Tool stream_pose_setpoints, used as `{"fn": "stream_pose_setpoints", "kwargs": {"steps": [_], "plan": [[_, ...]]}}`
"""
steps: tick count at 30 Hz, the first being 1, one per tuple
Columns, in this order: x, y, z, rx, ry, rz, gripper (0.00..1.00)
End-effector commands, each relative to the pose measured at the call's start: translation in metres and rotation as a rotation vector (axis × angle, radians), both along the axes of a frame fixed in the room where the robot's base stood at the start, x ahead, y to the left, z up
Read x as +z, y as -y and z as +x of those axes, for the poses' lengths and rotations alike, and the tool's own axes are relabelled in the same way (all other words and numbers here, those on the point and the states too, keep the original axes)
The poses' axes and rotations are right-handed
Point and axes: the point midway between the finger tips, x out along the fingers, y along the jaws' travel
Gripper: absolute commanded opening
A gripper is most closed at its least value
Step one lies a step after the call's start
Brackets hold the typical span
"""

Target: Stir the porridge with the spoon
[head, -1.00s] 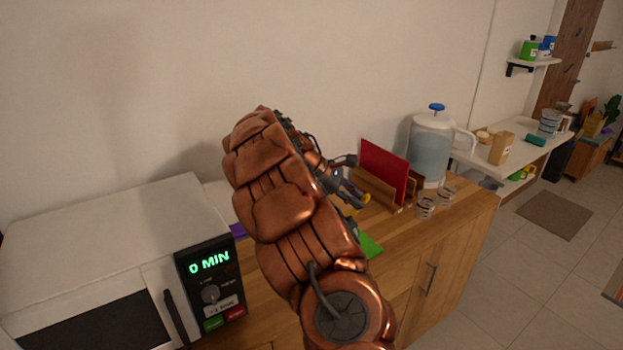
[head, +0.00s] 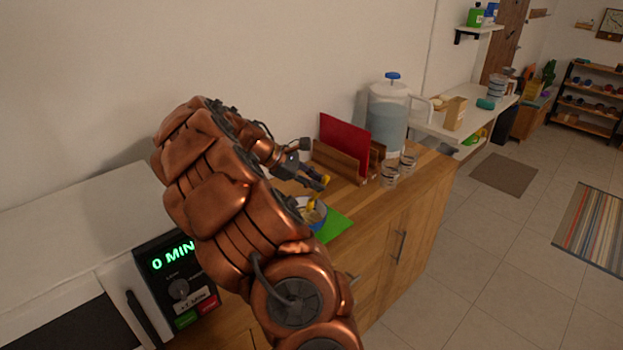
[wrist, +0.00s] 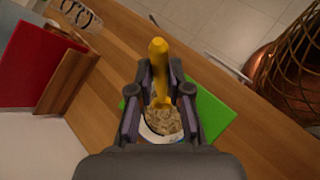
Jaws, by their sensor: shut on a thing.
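My gripper (head: 312,179) is shut on the yellow spoon (wrist: 158,50), which shows between its two fingers (wrist: 159,92) in the wrist view. In the head view the yellow spoon (head: 312,206) points down into the bowl (head: 321,222). The bowl, white inside and blue outside, holds lumpy brownish porridge (wrist: 165,121) and sits on a green mat (wrist: 214,112). My gripper is above the bowl. The spoon's lower end is at the porridge; how deep it reaches is unclear. My arm hides part of the bowl in the head view.
A wooden holder with a red board (head: 342,143) stands behind the bowl. Glasses (head: 390,175) and a large water jug (head: 387,115) stand to its right. A microwave (head: 180,275) is at the left. The counter's front edge is close to the mat.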

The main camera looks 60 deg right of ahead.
Motion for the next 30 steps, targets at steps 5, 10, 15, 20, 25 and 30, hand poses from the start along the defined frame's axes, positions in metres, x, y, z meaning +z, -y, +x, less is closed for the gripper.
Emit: {"fn": "stream_pose_setpoints", "kwargs": {"steps": [5, 10, 15, 20, 25, 30], "plan": [[-0.015, 0.002, 0.008, 0.002, -0.001, 0.002, 0.00], [-0.027, 0.004, 0.014, 0.003, -0.001, 0.003, 0.00], [-0.039, 0.005, 0.020, 0.002, -0.001, 0.002, 0.00], [-0.049, 0.006, 0.024, 0.002, -0.001, 0.000, 0.00], [-0.055, 0.007, 0.027, 0.002, -0.002, 0.002, 0.00], [-0.056, 0.007, 0.027, 0.001, -0.001, 0.001, 0.00]]}}
